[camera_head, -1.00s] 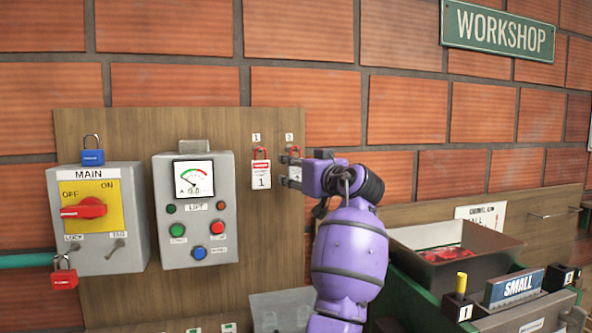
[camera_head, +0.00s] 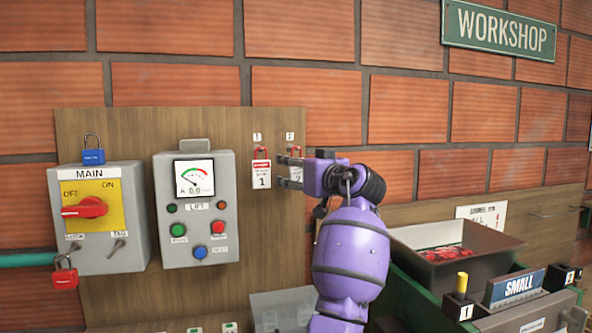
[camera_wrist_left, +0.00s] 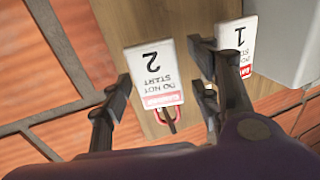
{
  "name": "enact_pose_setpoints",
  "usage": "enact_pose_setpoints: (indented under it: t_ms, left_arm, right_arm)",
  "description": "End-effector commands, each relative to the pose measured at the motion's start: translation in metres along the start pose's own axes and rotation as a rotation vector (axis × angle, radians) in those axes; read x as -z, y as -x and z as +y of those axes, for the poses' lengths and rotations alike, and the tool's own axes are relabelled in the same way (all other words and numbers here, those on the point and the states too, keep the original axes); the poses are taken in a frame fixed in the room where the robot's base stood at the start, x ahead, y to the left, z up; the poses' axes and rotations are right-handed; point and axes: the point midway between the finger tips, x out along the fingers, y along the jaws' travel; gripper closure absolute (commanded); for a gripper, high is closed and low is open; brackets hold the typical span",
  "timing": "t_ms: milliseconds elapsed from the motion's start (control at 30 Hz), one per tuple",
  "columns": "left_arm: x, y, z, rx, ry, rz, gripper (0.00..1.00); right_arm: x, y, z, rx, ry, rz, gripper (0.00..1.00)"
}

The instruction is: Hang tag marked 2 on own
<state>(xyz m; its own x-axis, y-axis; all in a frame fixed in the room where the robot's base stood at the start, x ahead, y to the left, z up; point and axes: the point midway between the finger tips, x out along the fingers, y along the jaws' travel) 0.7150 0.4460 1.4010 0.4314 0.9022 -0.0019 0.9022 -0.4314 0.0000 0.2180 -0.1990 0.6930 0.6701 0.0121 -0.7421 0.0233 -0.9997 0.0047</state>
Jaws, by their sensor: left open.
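Tag 2 (camera_wrist_left: 155,72) is a white card with a black 2, hanging on a red hook-like shackle on the wooden board. In the head view tag 2 (camera_head: 296,174) is partly hidden by my left gripper (camera_head: 287,171). The gripper is open. In the wrist view its dark fingers stand on either side of the card, with gaps visible, so it is not gripped. Tag 1 (camera_head: 261,174) hangs to the left under the label 1; it also shows in the wrist view (camera_wrist_left: 236,45) behind a finger. My right gripper is not in view.
The grey MAIN switch box (camera_head: 98,218) has a blue padlock (camera_head: 93,155) on top and a red padlock (camera_head: 65,275) at its lower left. The LIFT panel (camera_head: 195,215) is beside it. An open bin (camera_head: 475,265) with red items is at the right.

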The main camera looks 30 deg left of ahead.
Motion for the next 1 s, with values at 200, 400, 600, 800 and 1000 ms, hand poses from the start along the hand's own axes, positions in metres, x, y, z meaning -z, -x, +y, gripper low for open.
enact_pose_setpoints:
  t_ms: [200,400,600,800,1000]
  left_arm:
    - [-0.001,0.030,0.001,-0.004,0.001,0.000,0.44]
    - [0.000,0.074,0.001,-0.003,0.001,0.000,0.44]
    - [-0.001,0.106,0.001,-0.002,0.000,0.000,0.44]
    - [0.000,0.118,0.000,0.000,0.000,-0.001,0.44]
    - [0.000,0.119,0.000,0.000,0.000,0.000,0.44]
  right_arm:
    - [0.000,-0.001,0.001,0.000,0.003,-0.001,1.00]
    - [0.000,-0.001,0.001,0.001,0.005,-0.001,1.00]
    - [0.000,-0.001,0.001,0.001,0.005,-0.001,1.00]
    - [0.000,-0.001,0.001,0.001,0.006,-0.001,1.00]
    - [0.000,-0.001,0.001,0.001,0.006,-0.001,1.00]
